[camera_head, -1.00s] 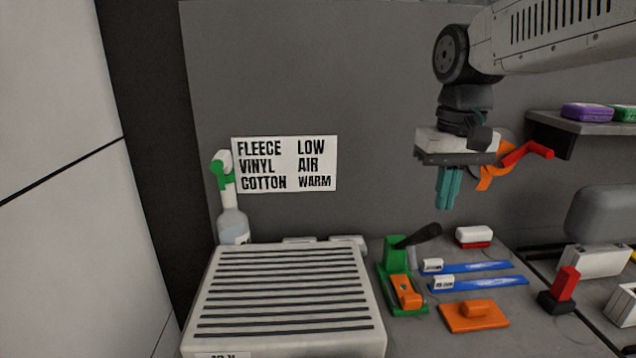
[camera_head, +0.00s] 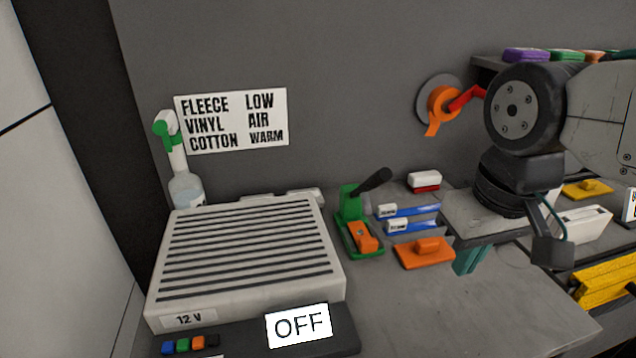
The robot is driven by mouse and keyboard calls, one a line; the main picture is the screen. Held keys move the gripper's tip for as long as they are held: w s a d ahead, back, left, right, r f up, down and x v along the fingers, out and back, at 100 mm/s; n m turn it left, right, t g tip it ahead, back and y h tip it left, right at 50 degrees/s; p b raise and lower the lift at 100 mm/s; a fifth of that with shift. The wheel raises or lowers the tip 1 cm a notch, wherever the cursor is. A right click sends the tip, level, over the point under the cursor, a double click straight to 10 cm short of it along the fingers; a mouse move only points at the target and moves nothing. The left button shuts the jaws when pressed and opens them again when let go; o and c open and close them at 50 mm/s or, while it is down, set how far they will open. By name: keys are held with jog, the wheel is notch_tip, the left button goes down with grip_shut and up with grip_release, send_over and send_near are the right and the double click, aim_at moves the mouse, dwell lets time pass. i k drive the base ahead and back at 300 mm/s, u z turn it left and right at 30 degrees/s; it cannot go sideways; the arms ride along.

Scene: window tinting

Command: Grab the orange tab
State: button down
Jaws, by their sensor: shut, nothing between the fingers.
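An orange strip (camera_head: 433,127) hangs as a short tail from an orange roll (camera_head: 441,101) on a round grey wall plate (camera_head: 424,88). It is the most tab-like orange thing in view. A red handle (camera_head: 466,97) sticks out from the roll to the right. My gripper (camera_head: 468,262) points down with its teal fingers shut and empty. It is below and to the right of the strip, apart from it, just right of the orange pad (camera_head: 425,254) on the bench. The gripper's body hides part of the fingers.
The bench (camera_head: 400,310) is clear at front centre. A slatted 12 V box (camera_head: 245,255) stands left, with a spray bottle (camera_head: 185,188) behind it. A green tool (camera_head: 351,205) with a black lever and blue strips (camera_head: 415,226) lie mid-bench. A shelf is at upper right.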

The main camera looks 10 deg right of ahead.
aim_at(366, 244)
jog(key=z, duration=0.2)
jog(key=k, duration=0.35)
jog(key=z, duration=0.9)
